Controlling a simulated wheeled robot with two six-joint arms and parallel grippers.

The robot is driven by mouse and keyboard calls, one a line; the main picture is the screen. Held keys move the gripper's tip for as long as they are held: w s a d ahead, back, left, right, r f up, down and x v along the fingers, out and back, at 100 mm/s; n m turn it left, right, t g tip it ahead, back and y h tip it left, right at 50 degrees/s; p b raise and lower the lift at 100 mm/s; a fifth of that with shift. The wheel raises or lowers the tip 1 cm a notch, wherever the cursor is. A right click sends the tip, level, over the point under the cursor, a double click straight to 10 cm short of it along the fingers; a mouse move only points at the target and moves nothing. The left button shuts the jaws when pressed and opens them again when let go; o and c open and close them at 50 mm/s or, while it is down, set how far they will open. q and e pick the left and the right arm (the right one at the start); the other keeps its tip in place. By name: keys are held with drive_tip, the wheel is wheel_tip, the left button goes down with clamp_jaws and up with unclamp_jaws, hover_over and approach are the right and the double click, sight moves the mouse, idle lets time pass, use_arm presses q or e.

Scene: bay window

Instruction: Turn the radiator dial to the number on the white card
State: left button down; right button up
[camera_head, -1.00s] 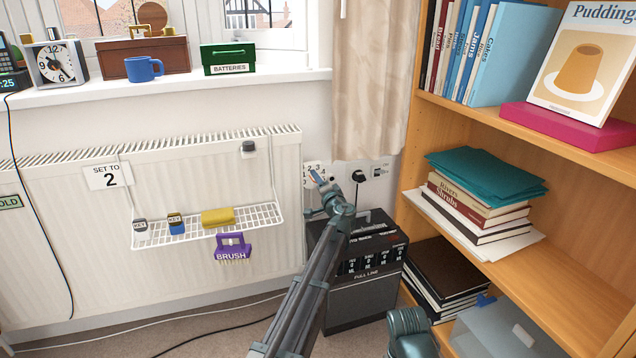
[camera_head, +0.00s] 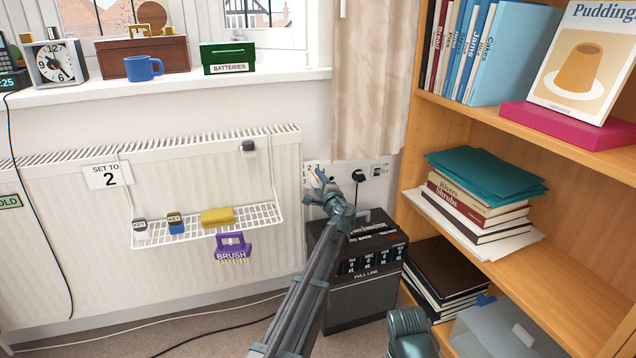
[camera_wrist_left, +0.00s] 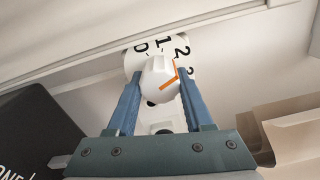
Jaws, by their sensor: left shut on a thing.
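The white card (camera_head: 107,175) on the radiator reads "SET TO 2". My left gripper (camera_head: 318,178) is at the wall plate right of the radiator. In the left wrist view, its two blue fingers (camera_wrist_left: 159,80) are shut on the sides of the white radiator dial (camera_wrist_left: 155,76). The dial has an orange mark on its face, on the side near the 2 and 3. The number plate (camera_wrist_left: 140,57) behind it shows 0, 1, 2 and part of a 3. The exact number marked is hard to tell.
A black box-like unit (camera_head: 365,305) stands below my left arm. A plug and socket (camera_head: 359,175) are just right of the gripper. A wire shelf (camera_head: 265,213) with small items hangs on the radiator (camera_head: 60,250). A wooden bookcase (camera_head: 560,240) closes off the right.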

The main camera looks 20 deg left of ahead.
idle(0.4)
use_arm(q)
drive_tip(key=c, duration=0.6)
unclamp_jaws()
drive_tip(key=shift+d, duration=0.1)
drive_tip(key=v, duration=1.3)
drive_tip(key=shift+s+d, duration=0.25)
drive_tip(key=shift+s, duration=0.1)
